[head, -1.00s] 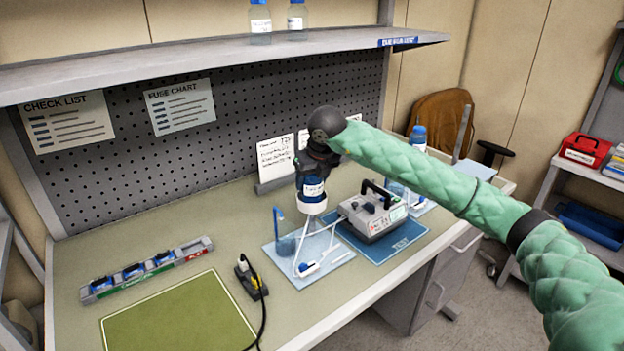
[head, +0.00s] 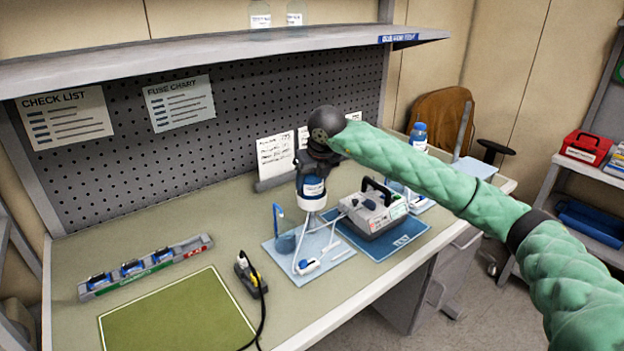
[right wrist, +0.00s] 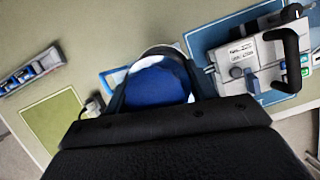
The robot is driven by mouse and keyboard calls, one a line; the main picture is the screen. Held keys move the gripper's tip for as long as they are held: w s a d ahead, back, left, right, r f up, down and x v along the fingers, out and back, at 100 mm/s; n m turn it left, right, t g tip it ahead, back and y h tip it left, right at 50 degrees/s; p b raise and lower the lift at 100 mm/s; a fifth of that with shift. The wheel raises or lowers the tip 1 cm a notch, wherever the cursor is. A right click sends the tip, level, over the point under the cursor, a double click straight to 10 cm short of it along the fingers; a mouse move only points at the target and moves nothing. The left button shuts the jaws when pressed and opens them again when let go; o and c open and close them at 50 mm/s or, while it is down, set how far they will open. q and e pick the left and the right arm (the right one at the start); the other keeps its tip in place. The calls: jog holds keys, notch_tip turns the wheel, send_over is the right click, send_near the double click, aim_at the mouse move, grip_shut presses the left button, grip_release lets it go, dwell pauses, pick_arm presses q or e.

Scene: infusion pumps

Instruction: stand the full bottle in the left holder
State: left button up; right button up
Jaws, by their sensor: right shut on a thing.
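My right gripper (head: 314,174) is shut on a bottle (head: 312,200) with a blue cap and a blue-and-white label. The bottle is upright over the back of a light blue tray (head: 338,258); I cannot tell if its base touches anything. In the right wrist view its blue cap (right wrist: 155,86) is between the fingers. A blue holder (head: 285,243) with a tall back stands on the tray's left, beside the bottle. Another blue-capped bottle (head: 418,137) stands behind the pump, partly hidden by my right arm. My left gripper is not in view.
A grey infusion pump (head: 372,213) with a black handle sits on a blue mat (head: 400,243) right of the tray. A black power block (head: 250,275) with a cable is to the left. A green mat (head: 175,315) is bare. A shelf (head: 200,62) overhangs the back.

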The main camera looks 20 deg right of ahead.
dwell(0.3)
jog(key=o, duration=1.6)
jog(key=shift+f, duration=0.1)
jog(key=shift+r, duration=0.2)
jog(key=shift+r+p, duration=0.45)
jog(key=shift+r, duration=2.9)
